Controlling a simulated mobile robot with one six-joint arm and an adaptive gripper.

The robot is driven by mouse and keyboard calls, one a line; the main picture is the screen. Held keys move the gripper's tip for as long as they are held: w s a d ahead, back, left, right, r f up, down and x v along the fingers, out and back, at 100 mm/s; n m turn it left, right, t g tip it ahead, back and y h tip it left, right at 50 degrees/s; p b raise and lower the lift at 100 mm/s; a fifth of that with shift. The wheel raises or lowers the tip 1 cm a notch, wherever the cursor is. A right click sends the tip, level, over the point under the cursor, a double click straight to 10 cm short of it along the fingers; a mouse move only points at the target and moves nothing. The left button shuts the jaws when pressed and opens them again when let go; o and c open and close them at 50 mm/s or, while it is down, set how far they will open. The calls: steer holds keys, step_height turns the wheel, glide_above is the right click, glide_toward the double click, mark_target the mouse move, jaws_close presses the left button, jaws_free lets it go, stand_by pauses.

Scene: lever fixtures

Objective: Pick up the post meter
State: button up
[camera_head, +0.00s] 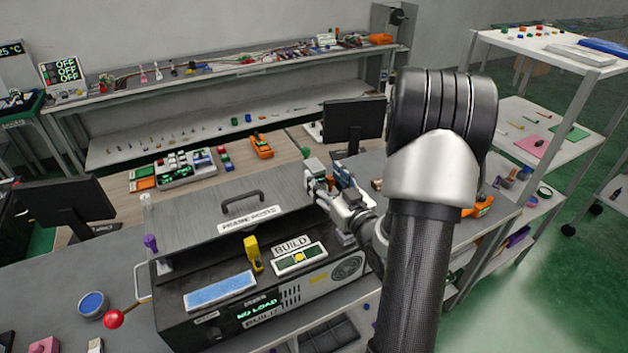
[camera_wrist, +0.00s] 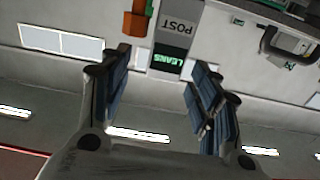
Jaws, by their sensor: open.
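The post meter (camera_wrist: 178,38) shows upside down in the wrist view as a grey box marked POST, with a green display reading LEANS. It stands ahead of my gripper (camera_wrist: 160,62), framed between the two blue-padded fingers, which are spread apart. The gap from fingers to meter is hard to judge. In the head view my gripper (camera_head: 333,183) is low beside the right end of a grey lid. A small grey-green block (camera_head: 314,168) at the fingers may be the meter; the fingers partly hide it.
The bench machine (camera_head: 262,310) has a lid with a dark handle (camera_head: 243,203), a yellow lever (camera_head: 253,254) and a purple knob (camera_head: 151,243). A monitor (camera_head: 354,119) stands behind my gripper. An orange block (camera_wrist: 137,20) is beside the meter in the wrist view.

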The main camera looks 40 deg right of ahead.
mark_target(309, 160)
steer(key=shift+w+r, duration=0.15)
steer(key=shift+w, duration=0.4)
steer(key=x, duration=0.4)
steer(key=shift+w+a+r, duration=0.1)
steer(key=shift+w, duration=0.1)
jaws_close()
